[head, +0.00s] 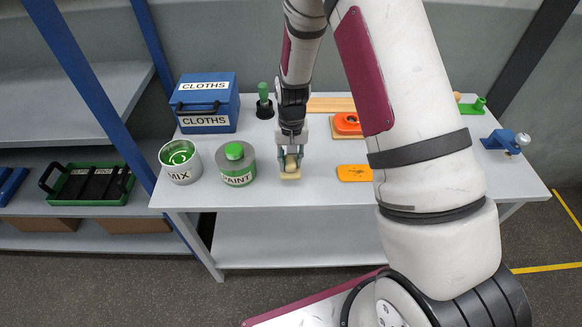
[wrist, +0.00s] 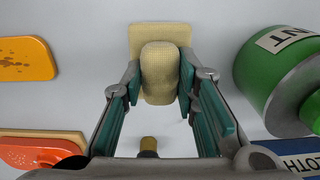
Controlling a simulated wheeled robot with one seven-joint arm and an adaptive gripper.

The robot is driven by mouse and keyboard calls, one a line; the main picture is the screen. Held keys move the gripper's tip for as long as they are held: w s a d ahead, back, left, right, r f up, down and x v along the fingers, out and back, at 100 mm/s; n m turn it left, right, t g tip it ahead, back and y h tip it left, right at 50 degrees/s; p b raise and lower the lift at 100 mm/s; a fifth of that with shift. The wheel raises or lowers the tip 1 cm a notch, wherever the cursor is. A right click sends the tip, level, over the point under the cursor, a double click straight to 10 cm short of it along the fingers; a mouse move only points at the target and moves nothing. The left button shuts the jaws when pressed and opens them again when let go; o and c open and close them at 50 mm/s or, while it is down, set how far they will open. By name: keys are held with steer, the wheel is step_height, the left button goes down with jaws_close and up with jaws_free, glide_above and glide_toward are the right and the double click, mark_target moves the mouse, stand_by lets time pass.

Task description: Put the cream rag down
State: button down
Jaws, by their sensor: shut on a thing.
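The cream rag (wrist: 160,72) is a folded, woven-looking cloth with a raised middle and a flatter part beyond it. My gripper (head: 291,159) points down over the grey table (head: 262,188), and its two fingers are closed on the raised part of the rag. In the head view the rag (head: 291,175) shows just below the fingertips, right of the paint tin. In the wrist view the rag sits between the teal finger pads (wrist: 160,90). Whether its underside touches the table is hard to tell.
A blue CLOTHS box (head: 207,102) stands behind. An orange scraper-like piece (head: 354,173) lies to the right. The table's front edge is near the rag.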

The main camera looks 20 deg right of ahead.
mark_target(291, 168)
steer(key=shift+s+f+p, duration=0.15)
steer(key=shift+f+p, duration=0.15)
steer(key=shift+f, duration=1.3)
steer(key=shift+f, duration=0.15)
steer(key=c, duration=1.2)
jaws_free()
steer(key=shift+c, duration=0.2)
